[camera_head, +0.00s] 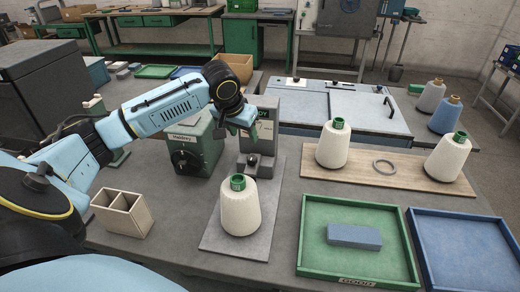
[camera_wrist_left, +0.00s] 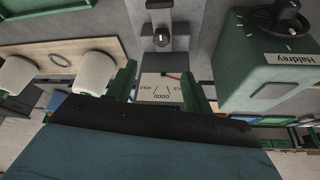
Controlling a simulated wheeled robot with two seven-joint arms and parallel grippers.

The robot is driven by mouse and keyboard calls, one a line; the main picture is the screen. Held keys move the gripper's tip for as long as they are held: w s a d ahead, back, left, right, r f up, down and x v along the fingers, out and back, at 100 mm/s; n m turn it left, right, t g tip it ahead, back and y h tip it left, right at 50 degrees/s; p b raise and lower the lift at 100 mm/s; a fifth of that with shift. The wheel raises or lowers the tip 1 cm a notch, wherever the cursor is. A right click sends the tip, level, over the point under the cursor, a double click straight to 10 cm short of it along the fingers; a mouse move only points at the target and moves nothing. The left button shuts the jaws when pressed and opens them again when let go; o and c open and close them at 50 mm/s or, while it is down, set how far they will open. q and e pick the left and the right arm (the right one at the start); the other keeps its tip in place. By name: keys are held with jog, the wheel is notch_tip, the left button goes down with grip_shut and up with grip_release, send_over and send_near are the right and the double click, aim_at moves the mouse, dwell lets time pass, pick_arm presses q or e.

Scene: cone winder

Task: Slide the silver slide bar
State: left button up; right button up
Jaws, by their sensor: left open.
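I cannot single out a silver slide bar with certainty. A grey gauge stand (camera_head: 263,135) with a metal knob on its base (camera_head: 251,163) stands mid-table, partly behind my left gripper (camera_head: 240,128). In the left wrist view, the stand's white dial face (camera_wrist_left: 160,90), marked GOOD and HOLD, shows between the green fingers of my left gripper (camera_wrist_left: 162,78). The fingers are apart with nothing held. The base and its knob (camera_wrist_left: 161,38) lie beyond them. My right gripper is in neither view.
A green Haldrey box (camera_head: 190,150) stands left of the stand. A cream cone (camera_head: 240,208) stands in front of it. A wooden board (camera_head: 385,172) with cones, a green tray (camera_head: 318,260) holding a blue-grey block, and a blue tray (camera_head: 465,250) lie right.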

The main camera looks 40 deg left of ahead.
pick_arm(q)
send_near(251, 158)
notch_tip(251, 158, down, 2)
jog(key=x, duration=0.3)
jog(key=b+x, duration=0.1)
jog(key=x, duration=0.1)
jog(key=shift+w+f, duration=0.2)
jog(key=shift+w, duration=0.3)
jog(key=shift+w+f, duration=0.3)
jog(key=shift+f, duration=0.15)
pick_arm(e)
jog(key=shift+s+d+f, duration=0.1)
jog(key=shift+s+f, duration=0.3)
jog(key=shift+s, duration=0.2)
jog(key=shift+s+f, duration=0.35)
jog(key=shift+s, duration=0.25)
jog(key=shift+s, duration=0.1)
pick_arm(q)
jog(key=shift+c, duration=0.9)
jog(key=shift+a, duration=0.1)
grip_shut()
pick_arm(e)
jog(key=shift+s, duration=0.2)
